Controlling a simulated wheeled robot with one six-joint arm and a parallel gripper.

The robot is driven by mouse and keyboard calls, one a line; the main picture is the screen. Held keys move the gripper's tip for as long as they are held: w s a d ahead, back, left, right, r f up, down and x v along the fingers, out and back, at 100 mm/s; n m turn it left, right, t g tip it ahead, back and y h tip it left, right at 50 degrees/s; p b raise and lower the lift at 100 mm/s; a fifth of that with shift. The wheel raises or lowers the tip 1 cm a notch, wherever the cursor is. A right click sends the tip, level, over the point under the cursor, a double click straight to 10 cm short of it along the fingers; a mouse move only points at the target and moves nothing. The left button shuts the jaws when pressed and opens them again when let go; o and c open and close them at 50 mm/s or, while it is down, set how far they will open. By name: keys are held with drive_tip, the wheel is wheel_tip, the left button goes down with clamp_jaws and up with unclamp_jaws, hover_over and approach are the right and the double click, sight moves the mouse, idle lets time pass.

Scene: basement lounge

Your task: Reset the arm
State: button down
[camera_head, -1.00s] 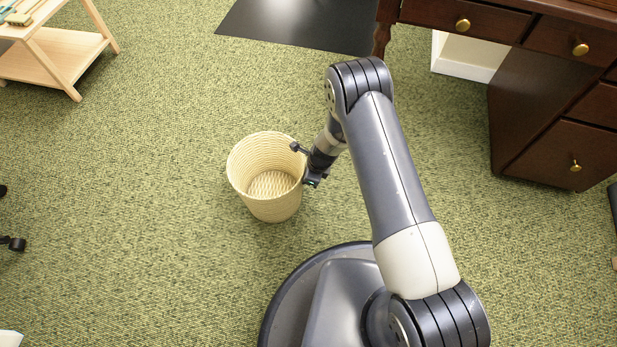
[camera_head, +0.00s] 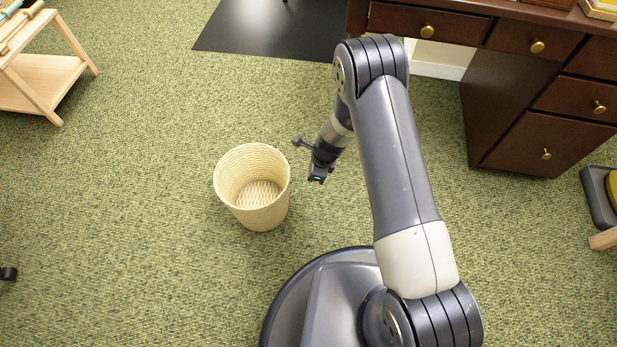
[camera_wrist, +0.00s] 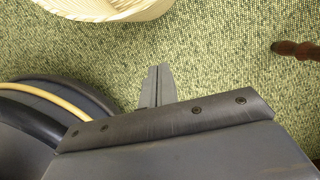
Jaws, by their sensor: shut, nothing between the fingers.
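My gripper (camera_head: 318,178) hangs at the end of my bent arm, pointing down above the carpet, to the right of a woven cream basket (camera_head: 253,188). In the wrist view my gripper's two fingers (camera_wrist: 157,86) are together with nothing between them. The basket's rim (camera_wrist: 105,8) shows at the top of the wrist view, apart from the fingers. The inside of the basket looks empty in the head view.
A dark wooden desk (camera_head: 520,110) with brass knobs stands at the upper right. A black mat (camera_head: 270,35) lies at the top. A light wood shelf (camera_head: 45,80) is at the upper left. A grey tray (camera_head: 597,195) is at the right edge. Green carpet around the basket is clear.

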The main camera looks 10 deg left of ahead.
drive_tip(key=shift+d+r, duration=0.1)
drive_tip(key=shift+r, duration=0.25)
drive_tip(key=a+b+x, duration=0.1)
drive_tip(key=b+x, duration=0.2)
drive_tip(key=x, duration=0.7)
drive_tip(key=shift+a, duration=0.35)
drive_tip(key=shift+a, duration=0.1)
